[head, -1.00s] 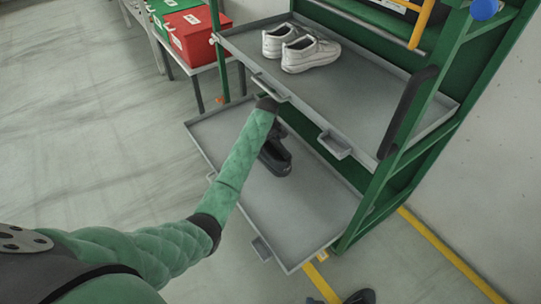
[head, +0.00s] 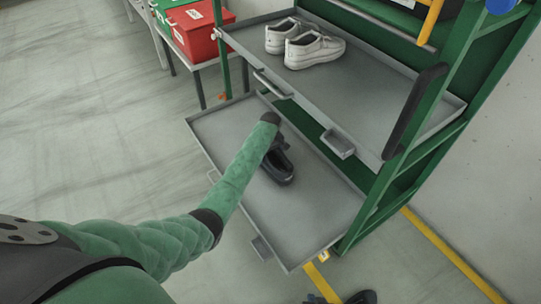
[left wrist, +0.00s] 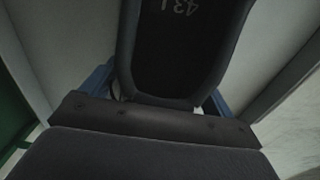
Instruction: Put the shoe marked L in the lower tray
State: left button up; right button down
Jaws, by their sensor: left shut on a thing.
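A dark shoe (head: 279,166) is at the lower tray (head: 300,225), toward its back left part. My left gripper (head: 276,143) is shut on this shoe, with the arm reaching down from the left and partly hiding the fingers. In the left wrist view the shoe (left wrist: 180,45) fills the middle between my blue fingers, and its dark inside bears an upside-down mark with 43 and a partly seen letter that looks like L. Whether its sole touches the tray is unclear. Dark parts at the bottom edge (head: 360,297) may be my right gripper, cut off by the frame.
The upper tray (head: 375,130) holds a pair of white shoes (head: 312,50) at its back left and overhangs the lower tray's back. Green rack posts (head: 385,180) stand at the right. A red box (head: 203,32) is on a side table. The lower tray's front is clear.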

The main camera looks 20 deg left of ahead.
dwell(0.3)
pick_arm(q)
jog(key=o, duration=1.1)
jog(key=shift+f, duration=0.15)
jog(key=shift+c, duration=0.2)
notch_tip(320, 180, up, 8)
jog(key=shift+f+p, duration=0.1)
jog(key=shift+p, duration=0.4)
jog(key=shift+a, duration=0.1)
